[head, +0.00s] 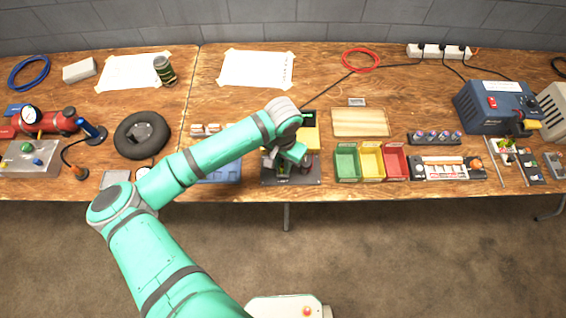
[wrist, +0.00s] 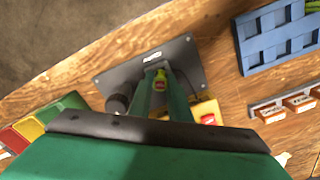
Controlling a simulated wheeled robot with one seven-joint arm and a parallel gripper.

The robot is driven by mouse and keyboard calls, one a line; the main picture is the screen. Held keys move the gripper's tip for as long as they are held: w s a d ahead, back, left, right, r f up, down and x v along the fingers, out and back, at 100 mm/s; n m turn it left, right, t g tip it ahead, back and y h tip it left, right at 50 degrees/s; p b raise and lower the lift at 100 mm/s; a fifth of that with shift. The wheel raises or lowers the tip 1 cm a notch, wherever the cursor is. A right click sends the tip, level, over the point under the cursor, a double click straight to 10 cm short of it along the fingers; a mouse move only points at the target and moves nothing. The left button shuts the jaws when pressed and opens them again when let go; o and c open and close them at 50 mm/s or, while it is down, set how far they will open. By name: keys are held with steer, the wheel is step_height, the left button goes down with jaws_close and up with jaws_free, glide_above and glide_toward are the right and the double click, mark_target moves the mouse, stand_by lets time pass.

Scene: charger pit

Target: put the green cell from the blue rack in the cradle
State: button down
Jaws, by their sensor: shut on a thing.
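My gripper (wrist: 160,100) points down in the wrist view, its two fingers shut on the green cell (wrist: 160,78), a small yellow-green piece with a red mark. The held cell is over the dark base plate (wrist: 112,75) of the cradle; whether it touches the cradle is hidden. In the head view my gripper (head: 285,165) is over the same dark plate (head: 312,180), and the arm hides most of the cell. The blue rack (head: 228,176) lies just left of the plate, and its pockets show in the wrist view (wrist: 243,42). A green piece shows at that rack's edge.
A yellow block with a red button (wrist: 207,113) stands by the plate. Green (head: 346,163), yellow (head: 371,163) and red (head: 396,163) bins stand close on the right. A black ring cushion (head: 122,137) lies to the left. A wooden board (head: 360,122) lies behind the bins.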

steer(key=shift+f, duration=0.3)
stand_by(0.8)
steer(key=c, duration=1.6)
jaws_free()
steer(key=shift+o, duration=0.2)
steer(key=shift+r, duration=3.5)
